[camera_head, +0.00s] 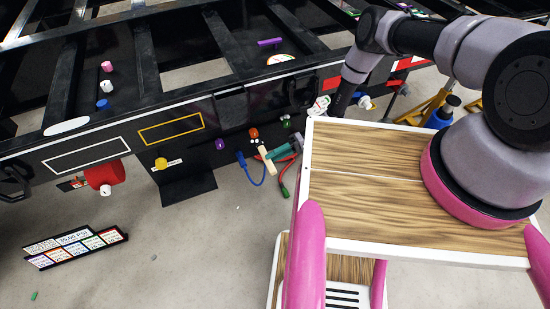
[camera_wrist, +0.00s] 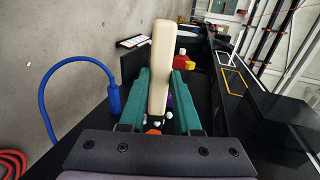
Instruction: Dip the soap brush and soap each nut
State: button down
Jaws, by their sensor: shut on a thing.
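My gripper (camera_head: 278,150) is in front of the trailer's dark front face, its green fingers closed around a beige block-like brush (camera_head: 266,161). In the wrist view the brush (camera_wrist: 161,60) stands between the two fingers (camera_wrist: 160,85). An orange nut (camera_head: 253,133) with white dabs sits on the trailer face just beside the brush; it is partly hidden in the wrist view (camera_wrist: 153,131). A purple nut (camera_head: 220,144), a green nut (camera_head: 286,124) and a yellow nut (camera_head: 161,164) are along the same face. I cannot tell whether the brush touches the orange nut.
A blue hose (camera_head: 243,160) and a red hose (camera_head: 290,163) hang close to my gripper. A red cylinder (camera_head: 104,175) sticks out at left. Pink (camera_head: 107,67) and blue (camera_head: 102,104) pieces stand on the trailer. A sign (camera_head: 75,247) lies low at left. The concrete floor is mostly clear.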

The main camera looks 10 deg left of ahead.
jog(key=shift+w+a, duration=0.1)
jog(key=shift+w, duration=0.05)
jog(key=shift+w+a, duration=0.3)
jog(key=shift+w, duration=0.2)
jog(key=shift+w+a, duration=0.3)
jog(key=shift+w, duration=0.2)
jog(key=shift+w, duration=0.1)
dwell(0.5)
